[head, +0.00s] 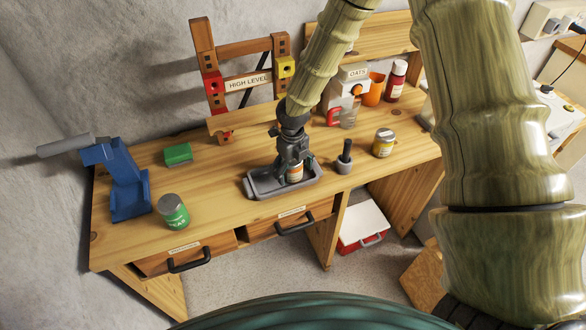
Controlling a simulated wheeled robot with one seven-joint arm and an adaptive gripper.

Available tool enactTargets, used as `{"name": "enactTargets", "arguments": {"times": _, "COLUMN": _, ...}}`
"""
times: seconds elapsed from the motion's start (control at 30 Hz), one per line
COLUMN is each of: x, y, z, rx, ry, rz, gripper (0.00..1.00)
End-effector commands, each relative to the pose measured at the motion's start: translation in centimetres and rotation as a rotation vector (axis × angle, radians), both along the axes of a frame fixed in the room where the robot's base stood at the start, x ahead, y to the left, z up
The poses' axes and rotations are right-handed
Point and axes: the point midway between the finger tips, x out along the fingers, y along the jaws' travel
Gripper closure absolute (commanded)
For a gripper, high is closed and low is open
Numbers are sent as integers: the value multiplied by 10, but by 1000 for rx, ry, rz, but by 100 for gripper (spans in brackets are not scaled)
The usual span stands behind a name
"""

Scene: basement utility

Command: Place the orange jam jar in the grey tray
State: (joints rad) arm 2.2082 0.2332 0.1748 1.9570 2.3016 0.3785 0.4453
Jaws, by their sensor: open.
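The grey tray (258,192) lies on the wooden workbench near its front edge. A small jar with an orange and white label, seemingly the orange jam jar (295,176), stands upright in the tray's right part. My gripper (293,164) points down over the tray with its fingers around the upper part of this jar. It is open. The fingers hide the jar's top, and I cannot tell whether they touch it.
A dark mortar and pestle (344,160) stands just right of the tray, with a yellow jar (383,143) beyond. A green jar (173,211), green block (178,154) and blue tool (122,180) stand left. The bench between them and the tray is clear.

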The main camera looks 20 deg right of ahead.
Motion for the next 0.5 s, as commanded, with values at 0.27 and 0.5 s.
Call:
{"name": "enactTargets", "arguments": {"times": 0.27, "x": 0, "y": 0, "z": 8, "rx": 1, "ry": -1, "rz": -1, "gripper": 15}}
{"name": "enactTargets", "arguments": {"times": 0.5, "x": 1, "y": 0, "z": 39, "rx": 3, "ry": -3, "rz": -2, "gripper": 15}}
